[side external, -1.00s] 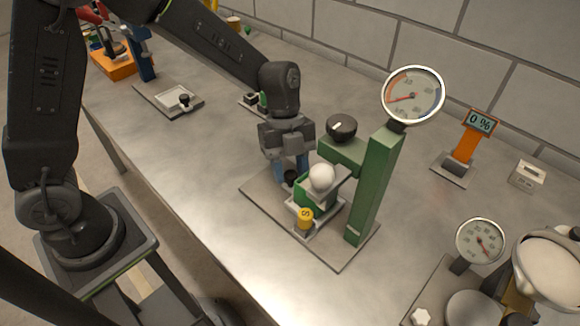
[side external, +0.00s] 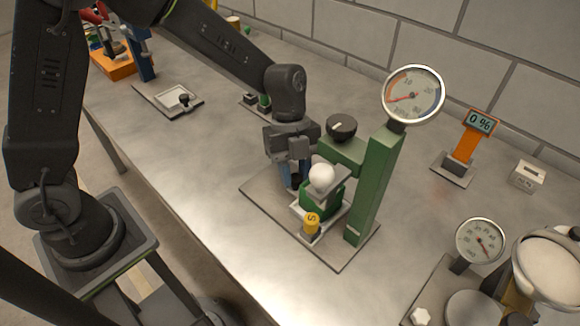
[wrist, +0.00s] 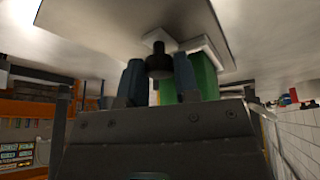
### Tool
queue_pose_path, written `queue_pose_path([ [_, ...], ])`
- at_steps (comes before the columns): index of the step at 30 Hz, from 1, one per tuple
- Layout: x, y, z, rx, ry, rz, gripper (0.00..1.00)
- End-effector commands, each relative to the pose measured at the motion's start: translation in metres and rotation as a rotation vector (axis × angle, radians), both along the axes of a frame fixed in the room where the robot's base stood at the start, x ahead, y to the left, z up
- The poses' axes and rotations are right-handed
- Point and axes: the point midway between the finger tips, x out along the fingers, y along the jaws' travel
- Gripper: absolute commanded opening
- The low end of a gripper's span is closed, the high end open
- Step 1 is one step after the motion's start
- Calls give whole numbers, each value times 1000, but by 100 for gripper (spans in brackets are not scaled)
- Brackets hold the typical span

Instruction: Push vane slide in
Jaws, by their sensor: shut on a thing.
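A green block (side external: 318,208) with a white ball (side external: 321,176) above it sits in a white-edged tray (side external: 334,222) at the foot of the green post (side external: 372,190). This looks like the vane slide. A yellow marked cylinder (side external: 312,222) stands at its front. My gripper (side external: 296,184) is low at the left of the block. In the wrist view my blue fingertips (wrist: 159,75) are shut on a black knob (wrist: 159,60). The green block (wrist: 204,76) shows just behind the knob there. The knob is mostly hidden in the side view.
A round gauge (side external: 412,94) tops the post, and a black dial (side external: 341,127) sits on its arm. The grey baseplate (side external: 268,196) lies under the device. An orange stand with a display (side external: 478,124) is at the right, with bare table between.

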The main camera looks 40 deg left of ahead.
Motion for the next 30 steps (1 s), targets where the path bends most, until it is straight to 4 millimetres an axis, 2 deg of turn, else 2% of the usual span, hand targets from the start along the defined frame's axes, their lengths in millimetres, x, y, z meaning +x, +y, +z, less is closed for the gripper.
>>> queue_pose_path([
  [1, 0, -10, 0, -2, -2, -4, 0],
  [4, 0, -23, 1, -3, -3, -4, 0],
  [12, 0, -27, 1, -6, -3, 0, 0],
  [13, 0, -27, 1, -6, -3, 0, 32],
  [15, 0, -27, 1, -5, -3, 0, 39],
  [24, 1, -24, 3, -4, -3, 0, 40],
  [30, 7, -15, 28, -5, -7, 3, 40],
])
